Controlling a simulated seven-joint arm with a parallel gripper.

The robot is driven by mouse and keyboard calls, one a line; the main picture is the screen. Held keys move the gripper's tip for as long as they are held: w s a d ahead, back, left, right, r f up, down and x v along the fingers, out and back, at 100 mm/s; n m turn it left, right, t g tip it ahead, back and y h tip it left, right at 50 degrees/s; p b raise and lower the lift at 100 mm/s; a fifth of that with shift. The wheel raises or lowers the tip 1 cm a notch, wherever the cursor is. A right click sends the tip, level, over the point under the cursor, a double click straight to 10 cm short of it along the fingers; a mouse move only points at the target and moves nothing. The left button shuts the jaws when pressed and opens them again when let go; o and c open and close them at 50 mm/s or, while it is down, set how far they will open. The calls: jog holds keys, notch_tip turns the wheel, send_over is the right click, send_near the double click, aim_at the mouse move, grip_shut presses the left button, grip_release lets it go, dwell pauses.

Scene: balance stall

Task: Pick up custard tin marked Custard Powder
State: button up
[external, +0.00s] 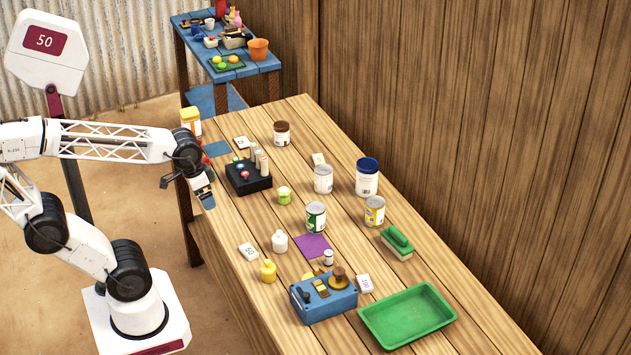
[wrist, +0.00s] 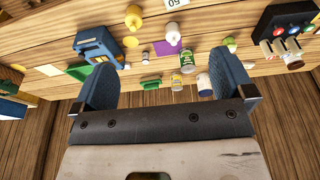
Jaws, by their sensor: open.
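A tin with a yellow and white label (external: 375,211) stands upright toward the right side of the wooden table, left of a green brush; its lettering is too small to read, but it looks like the custard tin. The same yellow tin shows between my fingers, farther off, in the wrist view (wrist: 177,84). My gripper (external: 204,196) is open and empty at the table's left edge, well away from that tin. In the wrist view, its two blue-grey fingers stand wide apart with nothing between their tips.
A green-labelled tin (external: 315,217), a plain pale tin (external: 323,179) and a blue-lidded tub (external: 367,177) stand around the yellow tin. A black box with bottles (external: 248,176) is near my gripper. A blue box (external: 323,298) and an empty green tray (external: 407,315) lie in front.

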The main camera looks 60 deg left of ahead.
dwell(0.3)
jog(key=w+d+r+t+h, duration=0.15)
jog(key=w+t, duration=0.25)
jog(key=w, duration=1.5)
jog(key=n+t+y, duration=0.5)
send_over(365, 167)
jog(key=s+d, duration=1)
jog(key=s, duration=0.2)
notch_tip(365, 167, down, 10)
jog(key=w+a+f+n+g+y, duration=0.1)
jog(key=w+a+f+n+y, duration=0.2)
jog(key=w+a+f+y, duration=0.2)
jog(key=shift+w+a+f, duration=0.8)
jog(key=shift+w+f, duration=0.7)
jog(key=shift+f, duration=1.1)
